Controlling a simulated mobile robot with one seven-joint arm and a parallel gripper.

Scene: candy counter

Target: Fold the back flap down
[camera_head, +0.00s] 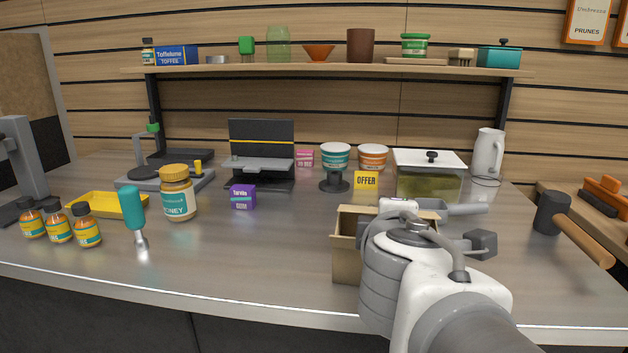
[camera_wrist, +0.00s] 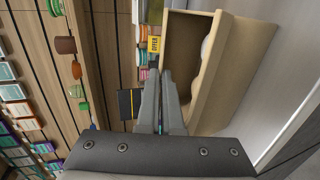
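A tan cardboard box (camera_head: 346,262) stands near the front edge of the counter, right of centre. Its top looks open in the head view, with raised cardboard at the back rim, but my arm covers much of it. In the wrist view the box (camera_wrist: 236,70) fills the area right of the fingers, with a dark opening and a pale rounded shape partly visible inside. I cannot clearly tell the back flap from the box walls. My gripper (camera_wrist: 160,73) has its fingers together, with nothing seen between them, close beside the box. The head view hides the fingertips behind my wrist.
Behind the box are a yellow OFFER card (camera_head: 366,180), a glass tank (camera_head: 430,180) and a grey scoop (camera_head: 462,210). A mallet (camera_head: 552,213) lies at the right edge. A honey jar (camera_head: 178,200) and purple box (camera_head: 243,197) stand left. The counter's front middle is clear.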

